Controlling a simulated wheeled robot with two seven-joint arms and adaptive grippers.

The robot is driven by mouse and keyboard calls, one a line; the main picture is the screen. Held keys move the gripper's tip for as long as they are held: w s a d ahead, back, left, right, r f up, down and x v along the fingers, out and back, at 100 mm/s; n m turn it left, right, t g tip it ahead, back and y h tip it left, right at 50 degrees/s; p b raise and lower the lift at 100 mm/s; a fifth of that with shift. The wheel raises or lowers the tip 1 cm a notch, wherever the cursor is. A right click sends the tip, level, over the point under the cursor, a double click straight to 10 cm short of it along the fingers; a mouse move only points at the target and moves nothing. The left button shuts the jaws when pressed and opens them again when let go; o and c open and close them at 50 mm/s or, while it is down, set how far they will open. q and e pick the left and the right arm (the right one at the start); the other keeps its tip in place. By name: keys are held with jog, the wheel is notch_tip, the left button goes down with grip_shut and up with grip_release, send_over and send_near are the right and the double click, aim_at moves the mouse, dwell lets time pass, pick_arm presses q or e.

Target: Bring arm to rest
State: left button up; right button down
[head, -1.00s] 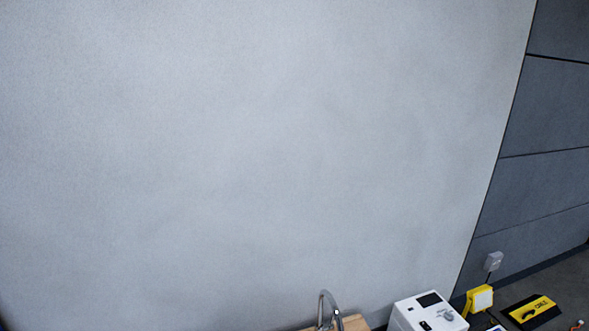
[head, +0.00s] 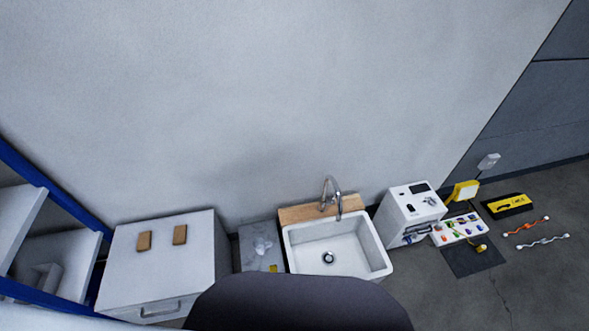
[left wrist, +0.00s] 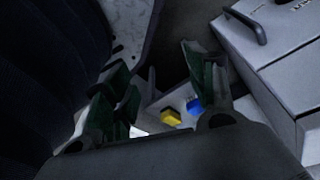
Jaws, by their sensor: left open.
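My left gripper (left wrist: 156,72) shows only in the left wrist view. Its two fingers with dark green pads stand apart, and I see nothing held between them. A small yellow block (left wrist: 170,117) and a small blue block (left wrist: 195,106) lie on a pale surface beyond the fingers. Neither arm's gripper shows in the head view. My right gripper is in no view.
The head view shows a white cabinet (head: 200,255), a white sink (head: 362,252) with a tap (head: 328,190), a white machine (head: 408,205) and a blue shelf frame (head: 75,215). A pale drawer unit (left wrist: 285,60) stands close to the left gripper's right.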

pick_arm(q)
jog(key=s+a+r+p, duration=0.2)
jog(key=s+p, duration=0.4)
jog(key=s+a+r+g+p, duration=0.1)
jog(key=s+a+r+p, duration=0.1)
jog(key=s+p, duration=0.4)
jog(key=shift+s+a+r+y+p, duration=0.25)
jog(key=shift+a+r+y+p, duration=0.15)
jog(key=shift+r, duration=0.2)
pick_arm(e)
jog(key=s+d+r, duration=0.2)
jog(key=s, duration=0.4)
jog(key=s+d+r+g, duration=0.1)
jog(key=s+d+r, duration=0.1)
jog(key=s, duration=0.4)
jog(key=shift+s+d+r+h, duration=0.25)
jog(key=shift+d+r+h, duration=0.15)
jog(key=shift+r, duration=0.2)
